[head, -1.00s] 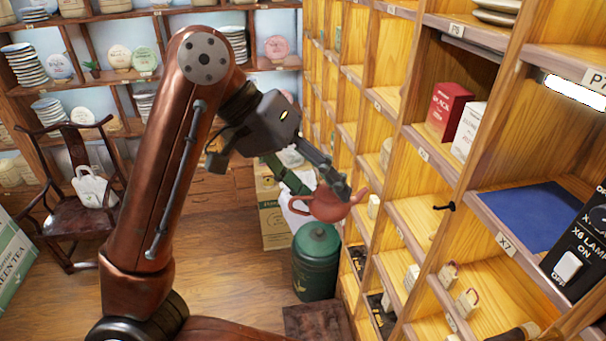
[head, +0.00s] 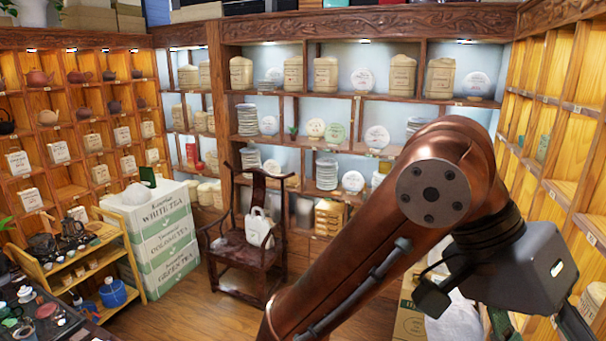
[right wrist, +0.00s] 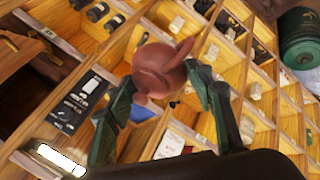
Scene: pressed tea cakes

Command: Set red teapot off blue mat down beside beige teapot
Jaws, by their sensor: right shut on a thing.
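The red teapot (right wrist: 158,68) is held in the right wrist view, seen against the shelf compartments. My right gripper (right wrist: 161,78) is shut on it, with one dark green finger on each side of its body. Part of the blue mat (right wrist: 143,113) shows in a compartment behind the teapot and the left finger. The teapot is clear of the mat. In the head view, my right arm crosses the right side and its fingers are cut off by the bottom edge. My left gripper is not in view.
Wooden compartments (head: 572,135) line the right wall. A dark wooden chair (head: 258,225) with a white bag (head: 260,228) stands ahead. Tea boxes (head: 165,240) are stacked left, beside a small shelf rack (head: 85,265). A green canister (right wrist: 298,40) stands near the shelves in the right wrist view.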

